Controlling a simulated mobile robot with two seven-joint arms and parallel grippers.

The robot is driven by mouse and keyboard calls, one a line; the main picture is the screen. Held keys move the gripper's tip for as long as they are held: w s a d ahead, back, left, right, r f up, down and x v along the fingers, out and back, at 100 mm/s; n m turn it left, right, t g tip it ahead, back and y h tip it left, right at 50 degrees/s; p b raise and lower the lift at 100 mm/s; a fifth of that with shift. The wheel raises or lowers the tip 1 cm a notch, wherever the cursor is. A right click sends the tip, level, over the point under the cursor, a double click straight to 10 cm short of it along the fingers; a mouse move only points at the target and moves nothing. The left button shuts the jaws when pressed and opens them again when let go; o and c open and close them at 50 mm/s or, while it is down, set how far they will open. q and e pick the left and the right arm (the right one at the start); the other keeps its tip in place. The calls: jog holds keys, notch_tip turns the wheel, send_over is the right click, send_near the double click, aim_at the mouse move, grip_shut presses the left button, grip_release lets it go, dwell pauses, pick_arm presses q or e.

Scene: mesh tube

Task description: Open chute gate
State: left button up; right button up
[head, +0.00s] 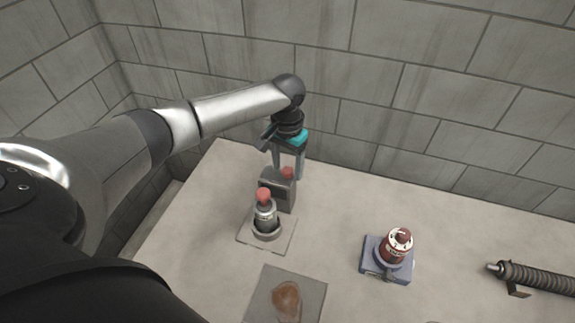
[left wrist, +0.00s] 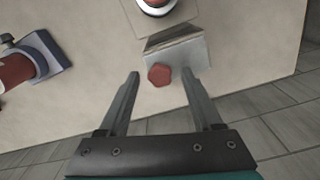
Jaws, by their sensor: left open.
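A small grey box with a sloped front (head: 276,190) stands near the back of the table, with a red knob (head: 288,172) at its rear top. I cannot tell for certain whether this is the chute gate. My left gripper (head: 289,163) is open and points down just behind the box, around the knob. In the left wrist view, the grey box (left wrist: 187,52) and red faceted knob (left wrist: 159,75) show between the two spread fingers of the left gripper (left wrist: 160,74). I see no finger clearly touching the knob. My right gripper is not in view.
A grey canister with a red cap (head: 265,215) stands close in front of the box on a square plate. A red canister sits on a blue base (head: 372,268) to the right. A ribbed cylinder (head: 540,278) lies far right. A dark plate (head: 262,305) is in front. A block wall stands behind.

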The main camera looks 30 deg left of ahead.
pick_arm(q)
jog(key=shift+c, duration=0.3)
grip_shut()
dwell(0.3)
dwell(0.8)
